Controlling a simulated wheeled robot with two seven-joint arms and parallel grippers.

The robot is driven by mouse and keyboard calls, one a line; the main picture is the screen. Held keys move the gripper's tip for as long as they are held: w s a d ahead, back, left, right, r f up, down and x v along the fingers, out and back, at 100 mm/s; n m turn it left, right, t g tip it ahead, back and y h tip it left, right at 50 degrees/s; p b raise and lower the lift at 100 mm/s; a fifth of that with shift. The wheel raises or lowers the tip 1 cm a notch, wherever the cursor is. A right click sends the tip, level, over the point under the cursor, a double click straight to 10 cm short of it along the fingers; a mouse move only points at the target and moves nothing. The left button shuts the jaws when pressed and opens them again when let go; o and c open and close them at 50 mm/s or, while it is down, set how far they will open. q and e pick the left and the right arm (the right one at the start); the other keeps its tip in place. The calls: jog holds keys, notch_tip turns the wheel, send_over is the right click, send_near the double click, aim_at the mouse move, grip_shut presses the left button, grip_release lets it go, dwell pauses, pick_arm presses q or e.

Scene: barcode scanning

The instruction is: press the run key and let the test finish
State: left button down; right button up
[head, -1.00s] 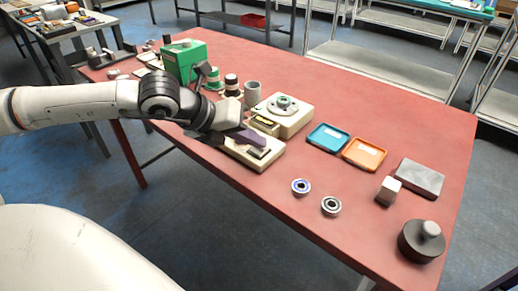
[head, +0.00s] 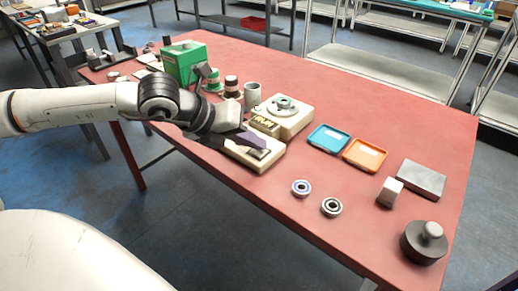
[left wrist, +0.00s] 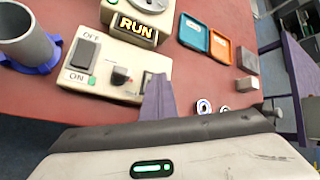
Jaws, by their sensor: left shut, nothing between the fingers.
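The tester (head: 296,122) is a cream box with a round fixture on top, and its front display (head: 264,122) reads RUN in lit yellow letters. The display also reads RUN in the left wrist view (left wrist: 137,27). In front of it lies a cream control box (head: 262,166). In the left wrist view the box has a dark rocker switch (left wrist: 83,55) marked OFF and ON, and a black key (left wrist: 121,75). My left gripper (head: 264,143), with purple fingers, is shut and empty over the box. In the left wrist view its fingers are right of the black key. Contact is unclear.
Two bearings (head: 301,188) (head: 331,207) lie on the red table (head: 400,110). A blue tray (head: 328,138), an orange tray (head: 365,155), a grey plate (head: 421,179), a small block (head: 390,191) and a dark knobbed weight (head: 424,242) stand to the right. A green box (head: 184,62) is behind.

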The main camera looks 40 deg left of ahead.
aim_at(254, 153)
pick_arm(q)
jog(key=shift+r, duration=0.8)
jog(key=shift+r+p, duration=1.2)
jog(key=shift+r, duration=1.35)
